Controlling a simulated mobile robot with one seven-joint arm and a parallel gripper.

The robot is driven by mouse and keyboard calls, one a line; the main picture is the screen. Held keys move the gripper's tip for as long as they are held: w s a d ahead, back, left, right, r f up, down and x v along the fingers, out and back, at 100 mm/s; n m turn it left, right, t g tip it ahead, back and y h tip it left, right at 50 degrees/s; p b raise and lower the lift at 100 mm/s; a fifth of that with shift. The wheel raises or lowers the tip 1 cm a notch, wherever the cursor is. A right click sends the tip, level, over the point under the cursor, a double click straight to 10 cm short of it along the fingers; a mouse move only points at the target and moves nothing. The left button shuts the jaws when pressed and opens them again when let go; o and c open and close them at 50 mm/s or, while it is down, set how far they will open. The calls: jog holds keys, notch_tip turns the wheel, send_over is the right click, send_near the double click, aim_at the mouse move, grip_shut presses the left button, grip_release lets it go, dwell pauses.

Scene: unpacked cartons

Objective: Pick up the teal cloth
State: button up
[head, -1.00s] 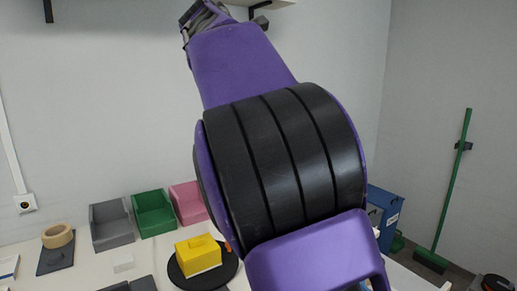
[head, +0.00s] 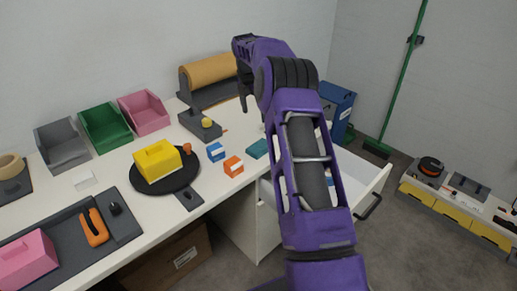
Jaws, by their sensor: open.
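The teal cloth (head: 258,148) lies on the white table near its right front edge, as a small folded-looking block just left of my arm. My gripper (head: 244,104) hangs above the table, pointing down, higher up and behind the cloth in the head view. It is open and seems empty, apart from the cloth. The fingers are seen from a distance, so the gap between them is hard to make out.
An orange box (head: 233,166) and a blue box (head: 216,152) stand left of the cloth. A yellow block sits on a black round plate (head: 190,181). An open drawer (head: 360,182) juts out at the right. A brown roll (head: 208,76) stands behind.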

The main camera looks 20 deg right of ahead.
send_over(260, 146)
jog(key=a, duration=0.1)
notch_tip(260, 146, down, 10)
jog(key=shift+f+b, duration=0.1)
jog(key=shift+b, duration=0.35)
jog(key=shift+d+f, duration=0.2)
jog(key=shift+f, duration=1.1)
jog(key=shift+d+f, duration=0.2)
jog(key=shift+f, duration=1.1)
jog(key=c, duration=1.2)
notch_tip(260, 146, up, 10)
jog(key=shift+r, duration=0.1)
jog(key=o, duration=0.8)
jog(key=shift+c, duration=0.2)
jog(key=c, duration=0.6)
